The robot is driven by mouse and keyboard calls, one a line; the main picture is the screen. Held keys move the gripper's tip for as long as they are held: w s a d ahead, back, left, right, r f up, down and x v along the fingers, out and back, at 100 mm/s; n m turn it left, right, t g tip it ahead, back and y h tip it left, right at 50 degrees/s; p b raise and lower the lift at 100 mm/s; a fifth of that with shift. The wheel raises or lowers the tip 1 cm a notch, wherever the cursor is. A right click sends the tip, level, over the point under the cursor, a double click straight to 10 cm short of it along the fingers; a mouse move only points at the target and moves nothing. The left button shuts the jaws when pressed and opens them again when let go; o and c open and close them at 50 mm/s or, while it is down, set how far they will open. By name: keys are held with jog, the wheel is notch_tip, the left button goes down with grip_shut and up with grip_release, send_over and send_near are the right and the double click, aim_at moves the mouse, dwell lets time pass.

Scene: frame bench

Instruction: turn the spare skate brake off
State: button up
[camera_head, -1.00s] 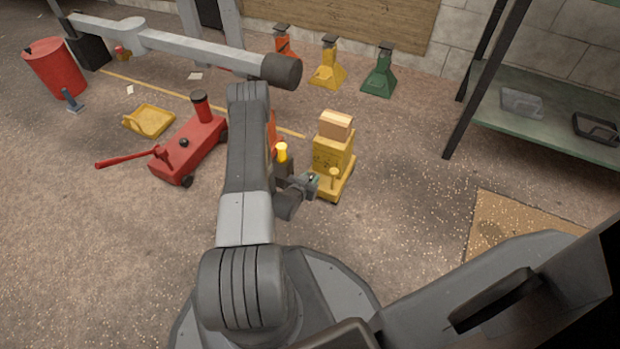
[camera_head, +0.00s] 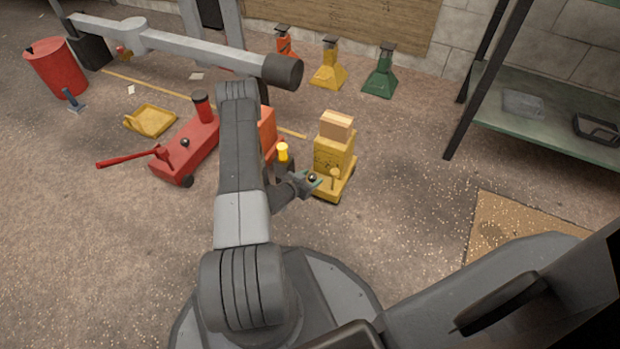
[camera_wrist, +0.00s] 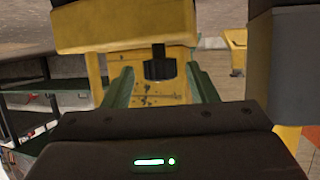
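A yellow skate (camera_head: 333,157) with a cardboard box (camera_head: 336,125) on top stands right of my arm. An orange unit (camera_head: 267,130) is partly hidden behind my arm. Which is the spare is not marked.
A red floor jack (camera_head: 190,148) with a long handle lies left of my arm, near a yellow tray (camera_head: 150,121). Orange, yellow and green stands (camera_head: 380,75) line the back wall. A green shelf (camera_head: 550,115) is at right. Floor between skate and shelf is clear.

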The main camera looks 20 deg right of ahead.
jog(key=p+v, duration=0.4)
jog(key=v, duration=0.9)
jog(key=shift+s+a+r+p, duration=0.15)
jog(key=shift+a+r+p, duration=0.1)
jog(key=shift+a+p, duration=0.05)
jog(key=b+x, duration=0.4)
jog(key=x, duration=1)
jog(key=shift+f+b, duration=0.15)
jog(key=shift+b, duration=0.25)
jog(key=shift+a, duration=0.1)
